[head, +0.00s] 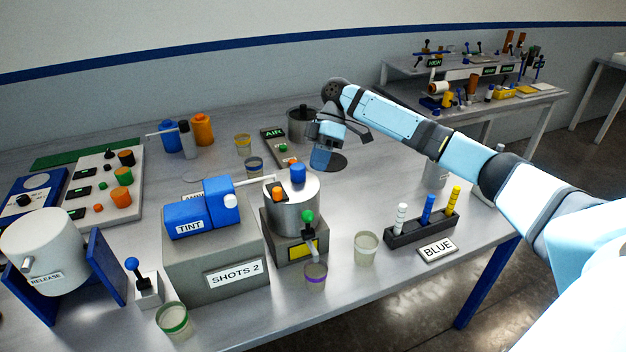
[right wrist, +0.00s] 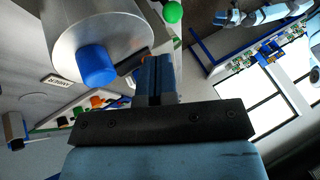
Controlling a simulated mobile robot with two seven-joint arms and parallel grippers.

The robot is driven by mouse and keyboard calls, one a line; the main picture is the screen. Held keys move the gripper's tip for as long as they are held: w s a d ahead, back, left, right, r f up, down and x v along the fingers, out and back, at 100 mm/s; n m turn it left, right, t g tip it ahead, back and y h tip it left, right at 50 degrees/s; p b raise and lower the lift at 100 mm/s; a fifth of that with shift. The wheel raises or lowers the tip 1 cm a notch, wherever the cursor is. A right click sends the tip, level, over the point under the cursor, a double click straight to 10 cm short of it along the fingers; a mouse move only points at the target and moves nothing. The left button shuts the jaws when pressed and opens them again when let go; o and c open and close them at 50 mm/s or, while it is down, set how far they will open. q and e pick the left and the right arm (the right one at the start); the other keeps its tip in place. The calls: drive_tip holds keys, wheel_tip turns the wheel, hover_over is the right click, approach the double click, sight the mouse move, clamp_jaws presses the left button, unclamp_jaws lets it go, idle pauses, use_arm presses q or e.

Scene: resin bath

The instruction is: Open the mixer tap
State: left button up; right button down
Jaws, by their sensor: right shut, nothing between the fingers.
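The mixer is a metal pot (head: 293,212) on a grey base with a yellow plate, near the table's front edge. Its lid carries a blue knob (head: 298,173) and an orange one (head: 277,191). The tap has a green ball handle (head: 307,216) on the pot's front, above a purple-banded cup (head: 315,276). My right gripper (head: 321,164) is behind the pot in the head view, shut and empty. In the right wrist view, its closed fingers (right wrist: 157,78) point towards the pot (right wrist: 105,28); the green ball (right wrist: 172,11) shows beyond, apart from them. My left gripper is out of view.
The SHOTS 2 box (head: 215,255) with a blue TINT unit (head: 190,218) stands left of the mixer. A glass cup (head: 366,247) and a rack (head: 420,229) of coloured sticks stand right. A dark pot (head: 301,122) is behind.

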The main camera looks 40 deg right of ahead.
sight(308, 198)
drive_tip(key=p+x, duration=0.1)
drive_tip(key=x, duration=0.7)
drive_tip(key=shift+p, duration=0.35)
drive_tip(key=shift+s+a+f, duration=0.1)
drive_tip(key=shift+a+f, duration=0.2)
drive_tip(key=shift+f, duration=0.15)
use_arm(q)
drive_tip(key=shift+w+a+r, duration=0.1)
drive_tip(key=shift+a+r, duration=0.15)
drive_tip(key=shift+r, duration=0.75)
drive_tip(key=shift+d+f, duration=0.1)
